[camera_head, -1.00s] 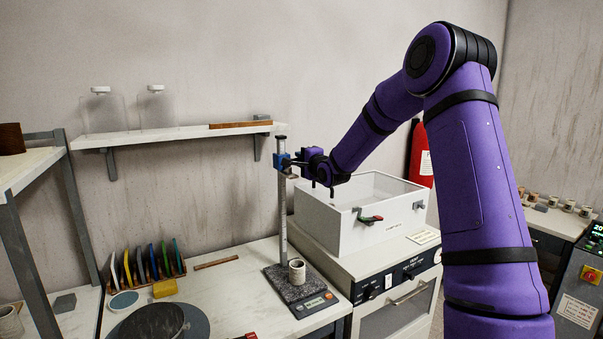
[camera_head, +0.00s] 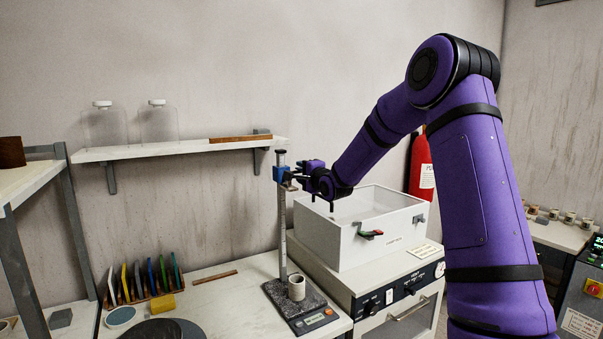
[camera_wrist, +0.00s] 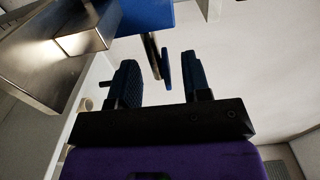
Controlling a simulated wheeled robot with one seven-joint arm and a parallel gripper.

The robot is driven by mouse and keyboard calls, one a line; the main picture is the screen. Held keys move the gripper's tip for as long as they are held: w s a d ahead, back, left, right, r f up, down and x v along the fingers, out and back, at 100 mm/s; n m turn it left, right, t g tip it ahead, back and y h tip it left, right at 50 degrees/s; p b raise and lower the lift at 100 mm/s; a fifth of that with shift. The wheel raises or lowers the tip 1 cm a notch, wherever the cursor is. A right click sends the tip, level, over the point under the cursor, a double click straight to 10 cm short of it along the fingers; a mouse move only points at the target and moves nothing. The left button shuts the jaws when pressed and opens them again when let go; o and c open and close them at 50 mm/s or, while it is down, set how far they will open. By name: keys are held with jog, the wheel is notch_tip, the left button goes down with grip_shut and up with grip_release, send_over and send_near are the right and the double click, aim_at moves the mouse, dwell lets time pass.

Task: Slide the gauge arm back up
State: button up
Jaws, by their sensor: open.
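The height gauge stands on the bench, its upright metal column (camera_head: 282,225) rising from a dark speckled base (camera_head: 310,318). Its blue slider (camera_head: 280,174) sits near the top of the column, with a small arm sticking out to the right. A pale cup (camera_head: 297,287) stands on the base, well below the slider. My gripper (camera_head: 303,180) is just right of the slider, open. In the wrist view, my spread fingers (camera_wrist: 163,85) have a thin rod with a blue end (camera_wrist: 166,68) beyond and between them. Contact is unclear.
A wall shelf (camera_head: 180,149) with two clear jars is at the left.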

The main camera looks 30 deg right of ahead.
jog(key=s, duration=0.9)
jog(key=shift+s+d, duration=0.2)
jog(key=shift+s, duration=0.2)
jog(key=s+a+r+n+g+h, duration=0.1)
jog(key=s+a+r+n+g, duration=0.15)
jog(key=s+a+n, duration=0.4)
jog(key=s+a+r+n+g+h, duration=0.2)
jog(key=s+a+g, duration=0.15)
jog(key=s, duration=0.55)
jog(key=s+a+n+g, duration=0.2)
jog(key=s+n, duration=0.1)
jog(key=s, duration=0.6)
jog(key=s+a+f+n+g+y, duration=0.1)
jog(key=s+a+n+g, duration=0.1)
jog(key=s, duration=0.6)
jog(key=s+a+n+g+y, duration=0.1)
jog(key=s+n, duration=0.3)
jog(key=s, duration=0.5)
jog(key=shift+s+a+f+g, duration=0.3)
jog(key=shift+a+f+g, duration=0.15)
jog(key=shift+g, duration=0.45)
